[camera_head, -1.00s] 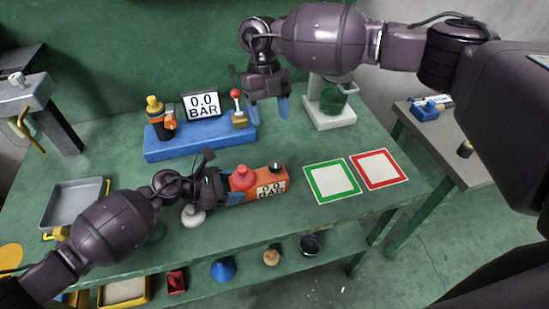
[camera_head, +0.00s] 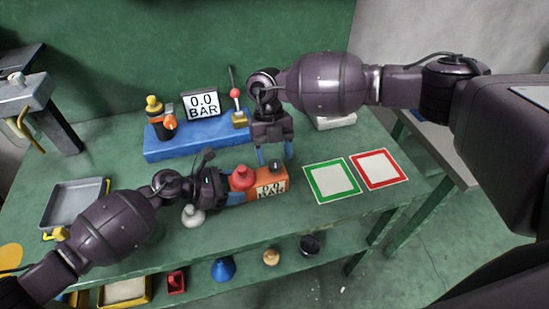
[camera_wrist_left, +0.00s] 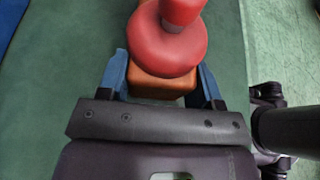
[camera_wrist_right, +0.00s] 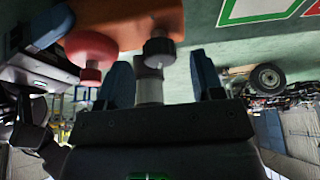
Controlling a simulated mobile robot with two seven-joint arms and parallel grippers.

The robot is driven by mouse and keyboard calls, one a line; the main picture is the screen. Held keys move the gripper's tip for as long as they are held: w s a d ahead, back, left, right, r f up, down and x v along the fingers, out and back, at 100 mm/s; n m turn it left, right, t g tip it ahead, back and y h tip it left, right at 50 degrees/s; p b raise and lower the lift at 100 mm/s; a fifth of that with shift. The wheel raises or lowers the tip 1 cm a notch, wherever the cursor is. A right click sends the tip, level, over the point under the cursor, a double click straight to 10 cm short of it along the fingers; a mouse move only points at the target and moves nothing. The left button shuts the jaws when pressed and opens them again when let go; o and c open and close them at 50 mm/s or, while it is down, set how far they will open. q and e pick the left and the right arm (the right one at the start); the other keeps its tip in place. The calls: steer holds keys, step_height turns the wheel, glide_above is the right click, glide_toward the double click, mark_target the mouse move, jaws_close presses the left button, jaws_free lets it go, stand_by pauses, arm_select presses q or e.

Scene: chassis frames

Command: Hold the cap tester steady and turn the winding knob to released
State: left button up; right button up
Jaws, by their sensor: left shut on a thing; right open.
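The cap tester is an orange block (camera_head: 279,186) with a small display reading about 0.0 on its front, lying on the green bench. A red domed part (camera_head: 242,178) sits on its left end and a dark knob (camera_head: 275,165) on its right end. My left gripper (camera_head: 229,192) is shut on the tester's left end; the left wrist view shows its blue fingers (camera_wrist_left: 161,75) on both sides of the orange body. My right gripper (camera_head: 275,155) is open, pointing down just above the dark knob. In the right wrist view the knob (camera_wrist_right: 158,50) shows beyond and between the fingertips, apparently untouched.
A green-framed mat (camera_head: 332,181) and a red-framed mat (camera_head: 379,169) lie to the right. A grey tray (camera_head: 75,204) is at left.

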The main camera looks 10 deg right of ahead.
steer(key=shift+x, duration=0.85)
steer(key=c, duration=0.9)
steer(key=shift+a+n+h, duration=0.1)
steer(key=shift+n+h, duration=0.5)
steer(key=shift+n, duration=1)
steer(key=shift+c, duration=0.2)
steer(key=o, duration=0.9)
steer(key=shift+o, duration=0.2)
